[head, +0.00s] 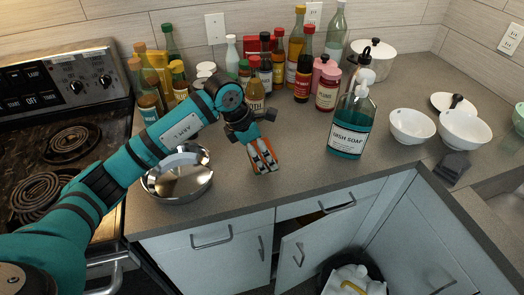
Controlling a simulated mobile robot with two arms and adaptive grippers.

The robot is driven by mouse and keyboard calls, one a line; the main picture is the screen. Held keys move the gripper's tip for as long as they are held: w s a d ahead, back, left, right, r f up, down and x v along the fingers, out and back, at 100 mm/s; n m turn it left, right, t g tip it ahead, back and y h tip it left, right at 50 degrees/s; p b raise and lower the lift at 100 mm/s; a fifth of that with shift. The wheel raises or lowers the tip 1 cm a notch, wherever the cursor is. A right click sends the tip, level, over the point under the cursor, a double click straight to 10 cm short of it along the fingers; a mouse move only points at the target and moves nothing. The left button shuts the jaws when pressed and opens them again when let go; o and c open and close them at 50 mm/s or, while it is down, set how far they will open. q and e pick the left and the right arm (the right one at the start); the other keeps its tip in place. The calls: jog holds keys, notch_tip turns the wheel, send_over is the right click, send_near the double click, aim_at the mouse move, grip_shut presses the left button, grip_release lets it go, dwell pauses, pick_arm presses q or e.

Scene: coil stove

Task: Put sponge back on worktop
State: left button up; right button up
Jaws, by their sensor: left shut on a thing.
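My left gripper (264,160) reaches in over the worktop (285,178) from the left, with its fingers pointing down. It is shut on the sponge (265,171), a small orange piece with some green at its edge, mostly hidden by the fingers. The sponge is at or just above the grey worktop, near its front edge and to the right of the metal pan. I cannot tell whether it touches the surface. My right gripper is not in view.
A metal pan (178,181) stands left of the gripper, beside the coil stove (62,165). Several bottles and jars (305,62) line the back. A dish soap bottle (350,122) stands to the right, then white bowls (411,128). Worktop between sponge and soap is clear.

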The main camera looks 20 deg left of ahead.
aim_at(262, 157)
pick_arm(q)
jog(key=shift+w+a, duration=0.15)
jog(key=shift+w, duration=0.75)
notch_tip(262, 157, down, 4)
jog(key=shift+r+p, duration=0.25)
jog(key=shift+p, duration=0.75)
jog(key=shift+f, duration=0.1)
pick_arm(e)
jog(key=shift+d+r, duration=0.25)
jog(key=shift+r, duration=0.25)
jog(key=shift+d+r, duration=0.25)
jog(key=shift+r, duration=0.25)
pick_arm(q)
jog(key=shift+f+b, duration=0.2)
jog(key=shift+b, duration=0.15)
jog(key=o, duration=0.7)
jog(key=shift+o, duration=0.2)
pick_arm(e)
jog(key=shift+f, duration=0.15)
